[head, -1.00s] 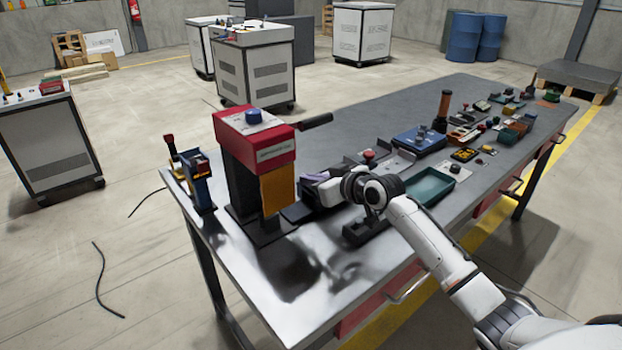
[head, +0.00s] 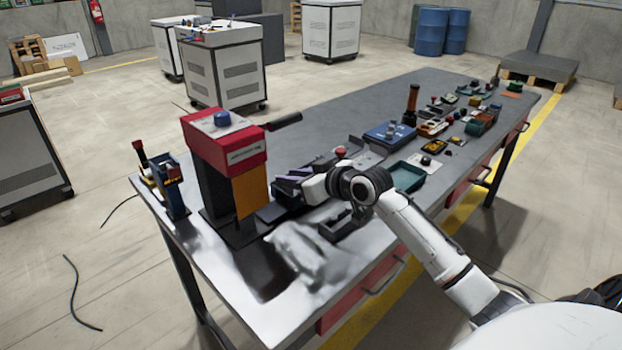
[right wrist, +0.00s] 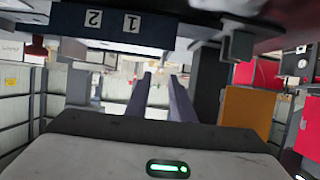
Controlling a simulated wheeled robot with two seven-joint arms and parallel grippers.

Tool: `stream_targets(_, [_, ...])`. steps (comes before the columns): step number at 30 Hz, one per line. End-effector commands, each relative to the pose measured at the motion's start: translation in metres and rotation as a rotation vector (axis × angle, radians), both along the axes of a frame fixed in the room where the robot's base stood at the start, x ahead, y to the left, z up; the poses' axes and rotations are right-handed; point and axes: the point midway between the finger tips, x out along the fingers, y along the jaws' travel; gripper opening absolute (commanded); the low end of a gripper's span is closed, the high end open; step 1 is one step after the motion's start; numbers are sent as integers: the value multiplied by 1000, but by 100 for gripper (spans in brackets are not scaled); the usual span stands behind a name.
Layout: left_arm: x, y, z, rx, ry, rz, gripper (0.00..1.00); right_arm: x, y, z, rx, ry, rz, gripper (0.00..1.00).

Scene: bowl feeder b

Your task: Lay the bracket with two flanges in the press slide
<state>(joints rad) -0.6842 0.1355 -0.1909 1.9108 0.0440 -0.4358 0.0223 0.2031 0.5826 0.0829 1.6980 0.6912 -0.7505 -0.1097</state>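I cannot make out the bracket with two flanges in either view. The press (head: 228,150), with a red head and an orange guard, stands near the left end of the table; its guard also shows in the right wrist view (right wrist: 247,110). A dark flat part (head: 270,212), perhaps the slide, is at the press's right foot, partly hidden by my gripper. My right gripper (head: 282,183) is just right of the press, above the table. In the right wrist view its two fingers (right wrist: 160,80) stand apart with nothing visible between them. My left gripper is not in view.
A black fixture (head: 338,226) and a green tray (head: 408,177) are near my right wrist. A blue and black device (head: 172,188) stands left of the press.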

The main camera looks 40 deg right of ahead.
Motion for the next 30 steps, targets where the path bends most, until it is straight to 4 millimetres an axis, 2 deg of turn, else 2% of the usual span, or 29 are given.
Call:
stream_targets(1, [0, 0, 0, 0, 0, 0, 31, -12, -2, 3, -5, 3, 1, 22])
stream_targets(6, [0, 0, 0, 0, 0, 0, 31, -46, -4, 17, -4, 3, 2, 22])
stream_targets(12, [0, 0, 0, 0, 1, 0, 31, -70, -6, 28, -1, 2, 0, 22])
stream_targets(18, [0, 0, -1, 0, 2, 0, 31, -78, -6, 32, 0, 1, 1, 22])
stream_targets(30, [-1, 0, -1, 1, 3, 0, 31, -77, -6, 32, 0, 1, 0, 22])
